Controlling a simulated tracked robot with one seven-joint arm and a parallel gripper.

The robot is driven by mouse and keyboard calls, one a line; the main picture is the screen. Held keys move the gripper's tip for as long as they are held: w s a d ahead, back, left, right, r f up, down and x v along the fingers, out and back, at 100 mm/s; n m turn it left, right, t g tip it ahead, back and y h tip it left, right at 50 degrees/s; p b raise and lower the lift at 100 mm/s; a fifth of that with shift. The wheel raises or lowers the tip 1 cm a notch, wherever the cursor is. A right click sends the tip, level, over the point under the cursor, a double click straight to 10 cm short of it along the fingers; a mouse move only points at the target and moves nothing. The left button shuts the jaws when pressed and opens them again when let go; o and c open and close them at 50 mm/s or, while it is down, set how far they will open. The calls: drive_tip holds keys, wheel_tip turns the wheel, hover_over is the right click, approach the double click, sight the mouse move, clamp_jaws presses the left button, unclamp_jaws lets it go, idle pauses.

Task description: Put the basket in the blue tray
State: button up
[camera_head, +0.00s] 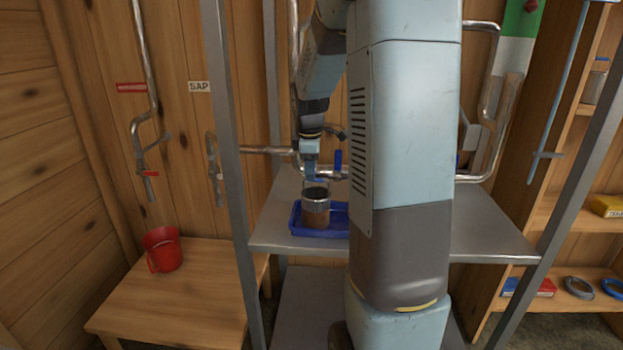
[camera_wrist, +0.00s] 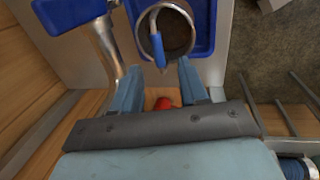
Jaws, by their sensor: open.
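The basket (camera_head: 315,213) is a round container with a metal upper band and a brown lower part. It stands upright within the blue tray (camera_head: 299,231) on the grey metal shelf. In the wrist view the basket (camera_wrist: 186,38) shows from above, with a curved handle and blue grip across its opening, and the tray (camera_wrist: 205,20) around it. My gripper (camera_head: 316,178) is just above the basket. In the wrist view my gripper (camera_wrist: 160,68) is open and empty, its fingers apart on either side near the end of the blue grip. Contact with the grip cannot be told.
A metal pipe (camera_wrist: 110,50) with a blue handle (camera_wrist: 68,12) runs close beside the tray. A red mug (camera_head: 163,250) stands on the wooden table (camera_head: 190,290) at left. Grey shelf posts (camera_head: 229,150) frame the shelf. My arm hides part of the shelf.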

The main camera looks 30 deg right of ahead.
wheel_tip(320, 180, up, 7)
drive_tip(key=s, duration=0.1)
drive_tip(key=s+a+r+m+t, duration=0.1)
drive_tip(key=s+a+r+m, duration=0.2)
drive_tip(key=s+a, duration=0.3)
drive_tip(key=s+a+r+m+t, duration=0.1)
drive_tip(key=s+a+r+m, duration=0.2)
drive_tip(key=s+a, duration=0.35)
drive_tip(key=s+a+m+t, duration=0.1)
drive_tip(key=s+m, duration=0.1)
drive_tip(key=s, duration=0.4)
drive_tip(key=s+a+f+m+y, duration=0.1)
drive_tip(key=s+a+m, duration=0.1)
drive_tip(key=s, duration=0.5)
drive_tip(key=shift+a+f+m+t, duration=0.3)
drive_tip(key=shift+m+t, duration=0.1)
drive_tip(key=shift+m, duration=0.2)
